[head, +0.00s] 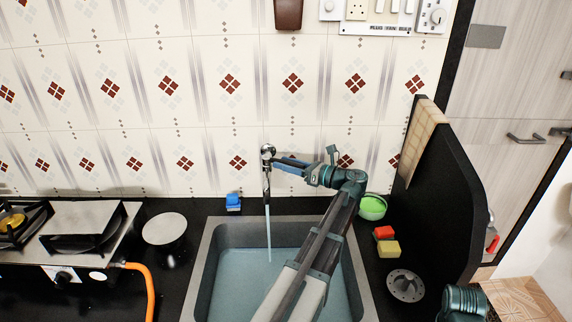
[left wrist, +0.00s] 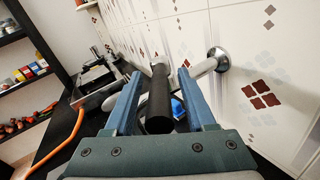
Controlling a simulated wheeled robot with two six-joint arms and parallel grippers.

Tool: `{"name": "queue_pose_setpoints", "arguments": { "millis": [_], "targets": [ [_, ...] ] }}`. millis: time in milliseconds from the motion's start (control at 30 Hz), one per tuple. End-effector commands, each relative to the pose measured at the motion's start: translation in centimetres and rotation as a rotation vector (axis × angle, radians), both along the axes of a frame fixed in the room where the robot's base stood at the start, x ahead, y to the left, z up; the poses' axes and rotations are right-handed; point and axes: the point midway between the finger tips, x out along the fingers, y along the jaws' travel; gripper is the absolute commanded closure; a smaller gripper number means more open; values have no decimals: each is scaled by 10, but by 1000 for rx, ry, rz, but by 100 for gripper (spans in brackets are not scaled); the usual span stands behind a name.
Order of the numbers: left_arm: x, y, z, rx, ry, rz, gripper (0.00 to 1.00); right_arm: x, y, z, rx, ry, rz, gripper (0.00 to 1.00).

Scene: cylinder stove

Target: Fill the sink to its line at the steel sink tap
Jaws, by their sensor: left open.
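The steel sink tap (head: 267,153) is on the tiled wall above the sink, and a stream of water (head: 268,225) falls from it. The steel sink (head: 205,250) holds bluish water (head: 238,285) over its floor; I cannot make out a fill line. My left gripper (head: 284,163) reaches to the tap from the right. In the left wrist view, its blue fingers (left wrist: 160,88) are open on either side of the tap's dark spout (left wrist: 159,105), and I cannot tell whether they touch. The tap's chrome pipe (left wrist: 208,65) runs to the wall. My right gripper is not seen.
A stove (head: 85,235) with an orange hose (head: 148,285) is at left, beside a round plate (head: 165,229). A blue item (head: 233,202) stands behind the sink. A green bowl (head: 372,207), sponges (head: 389,249) and a black partition (head: 440,190) are at right.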

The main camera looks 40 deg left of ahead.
Motion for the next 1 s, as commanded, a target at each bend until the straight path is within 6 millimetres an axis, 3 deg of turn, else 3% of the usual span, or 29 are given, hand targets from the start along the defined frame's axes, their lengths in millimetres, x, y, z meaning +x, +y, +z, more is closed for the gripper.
{"name": "queue_pose_setpoints", "arguments": {
  "millis": [167,500,1000],
  "targets": [
    [0,0,0,0,0,0,44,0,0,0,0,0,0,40],
    [0,0,0,0,0,1,100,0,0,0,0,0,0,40],
    [0,0,0,0,0,0,100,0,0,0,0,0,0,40]
  ]
}}
